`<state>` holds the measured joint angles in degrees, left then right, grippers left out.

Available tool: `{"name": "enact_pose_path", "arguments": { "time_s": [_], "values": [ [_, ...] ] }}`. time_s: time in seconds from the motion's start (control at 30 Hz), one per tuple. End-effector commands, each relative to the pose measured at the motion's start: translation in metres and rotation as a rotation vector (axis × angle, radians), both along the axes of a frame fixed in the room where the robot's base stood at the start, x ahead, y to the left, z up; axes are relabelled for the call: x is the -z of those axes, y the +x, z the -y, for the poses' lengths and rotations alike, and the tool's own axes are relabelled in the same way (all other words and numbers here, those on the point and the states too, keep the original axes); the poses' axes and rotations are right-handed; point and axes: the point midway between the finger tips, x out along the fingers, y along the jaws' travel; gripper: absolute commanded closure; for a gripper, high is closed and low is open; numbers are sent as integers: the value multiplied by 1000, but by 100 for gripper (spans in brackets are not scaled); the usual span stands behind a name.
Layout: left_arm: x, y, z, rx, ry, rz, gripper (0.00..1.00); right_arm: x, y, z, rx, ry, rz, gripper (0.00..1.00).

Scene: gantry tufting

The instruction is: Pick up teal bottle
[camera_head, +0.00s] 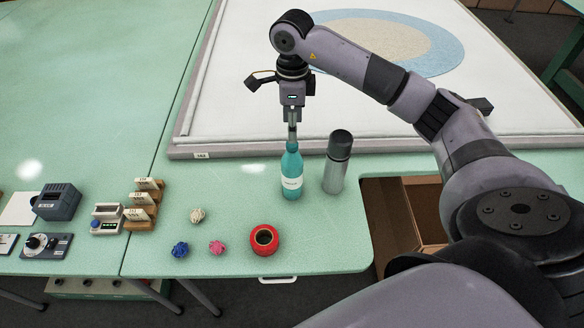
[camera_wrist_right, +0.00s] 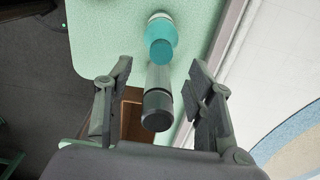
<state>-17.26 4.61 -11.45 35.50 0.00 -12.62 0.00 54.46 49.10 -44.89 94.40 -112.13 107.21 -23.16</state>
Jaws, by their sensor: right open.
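The teal bottle (camera_wrist_right: 161,40) shows there beyond the fingertips, at the top of the picture and between the fingers' lines. I cannot tell whether the gripper touches the cap. My left gripper is not in view.
A grey flask (camera_head: 337,162) with a dark cap stands close to the bottle's right, also in the wrist view (camera_wrist_right: 157,98). A red tape roll (camera_head: 264,240) and several crumpled balls lie in front. The white framed panel (camera_head: 240,90) is behind. An open cardboard box (camera_head: 410,215) is at right.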

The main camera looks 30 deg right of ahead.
Motion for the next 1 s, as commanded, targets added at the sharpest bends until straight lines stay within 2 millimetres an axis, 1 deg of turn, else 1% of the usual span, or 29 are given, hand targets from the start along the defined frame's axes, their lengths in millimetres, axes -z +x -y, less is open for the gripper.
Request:
{"name": "enact_pose_path", "arguments": {
  "time_s": [0.03,0.1,0.27,0.37,0.47,0.5,0.6,0.7,0.9,1.0],
  "values": [
    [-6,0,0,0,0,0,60,6,-1,0,0,1,-5,50],
    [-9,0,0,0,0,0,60,14,0,0,0,1,-3,50],
    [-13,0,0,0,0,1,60,24,0,0,-1,1,-2,50],
    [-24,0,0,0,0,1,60,34,0,0,0,3,-6,50],
    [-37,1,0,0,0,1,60,49,0,0,0,3,-6,50],
    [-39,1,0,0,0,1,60,56,1,1,1,2,-5,50],
    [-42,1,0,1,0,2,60,68,2,0,-1,2,-2,50],
    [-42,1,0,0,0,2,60,75,2,0,-1,2,-1,50],
    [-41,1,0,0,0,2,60,76,2,1,-1,2,0,50],
    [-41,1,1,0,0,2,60,76,2,1,-1,1,1,57]
  ]
}}
